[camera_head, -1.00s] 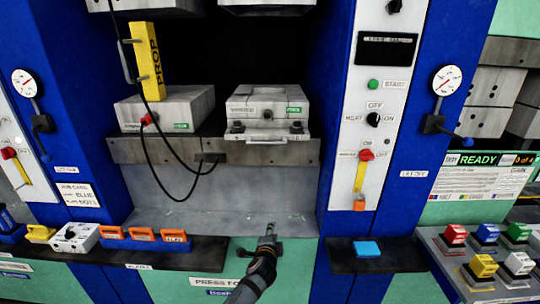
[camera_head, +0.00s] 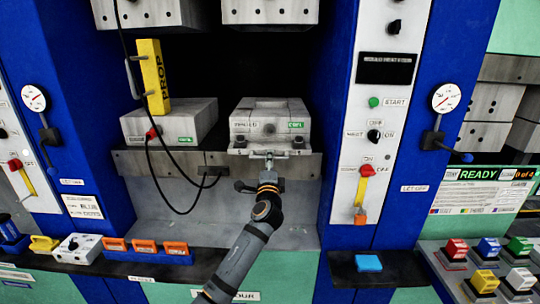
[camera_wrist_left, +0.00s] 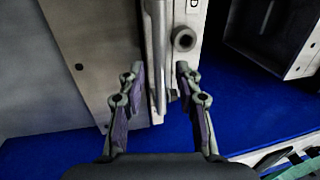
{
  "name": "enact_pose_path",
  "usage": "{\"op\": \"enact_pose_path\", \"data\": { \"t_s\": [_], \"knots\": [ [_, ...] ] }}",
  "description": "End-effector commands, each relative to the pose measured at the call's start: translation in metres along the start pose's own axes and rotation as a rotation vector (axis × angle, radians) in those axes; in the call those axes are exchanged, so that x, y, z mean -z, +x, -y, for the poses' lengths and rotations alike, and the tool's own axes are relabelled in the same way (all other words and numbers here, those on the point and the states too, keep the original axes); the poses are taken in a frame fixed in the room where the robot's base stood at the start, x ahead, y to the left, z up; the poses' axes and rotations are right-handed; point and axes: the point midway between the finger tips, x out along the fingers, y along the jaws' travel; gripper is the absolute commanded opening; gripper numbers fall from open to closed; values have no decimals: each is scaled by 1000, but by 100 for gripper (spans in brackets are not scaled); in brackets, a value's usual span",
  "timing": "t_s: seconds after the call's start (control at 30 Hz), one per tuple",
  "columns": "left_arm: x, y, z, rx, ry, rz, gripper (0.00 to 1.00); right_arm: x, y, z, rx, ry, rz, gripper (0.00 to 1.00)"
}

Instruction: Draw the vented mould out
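My left gripper (camera_head: 268,162) is in front of the mould, at the handle. In the left wrist view the handle shows as a pale bar (camera_wrist_left: 157,50) between the two fingers of my left gripper (camera_wrist_left: 160,85). The fingers are apart, with a gap on each side of the bar. My right gripper is in neither view.
Upper blocks (camera_head: 268,12) hang above. A control panel (camera_head: 375,130) stands at the right.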

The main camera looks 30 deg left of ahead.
Motion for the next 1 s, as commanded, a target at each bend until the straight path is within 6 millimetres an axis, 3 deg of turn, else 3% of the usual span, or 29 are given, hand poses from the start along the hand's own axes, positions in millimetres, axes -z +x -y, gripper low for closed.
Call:
{"op": "enact_pose_path", "data": {
  "t_s": [0.2, 0.47, 0.7, 1.0],
  "knots": [
    [0, 21, 0, 0, -2, 0, 34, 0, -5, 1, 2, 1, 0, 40],
    [0, 22, -1, -1, -2, -1, 34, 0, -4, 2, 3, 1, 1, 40],
    [0, 22, -1, -1, -2, -1, 1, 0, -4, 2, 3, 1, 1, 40],
    [0, 22, -1, -2, -2, -1, 0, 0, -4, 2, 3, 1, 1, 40]
  ]
}}
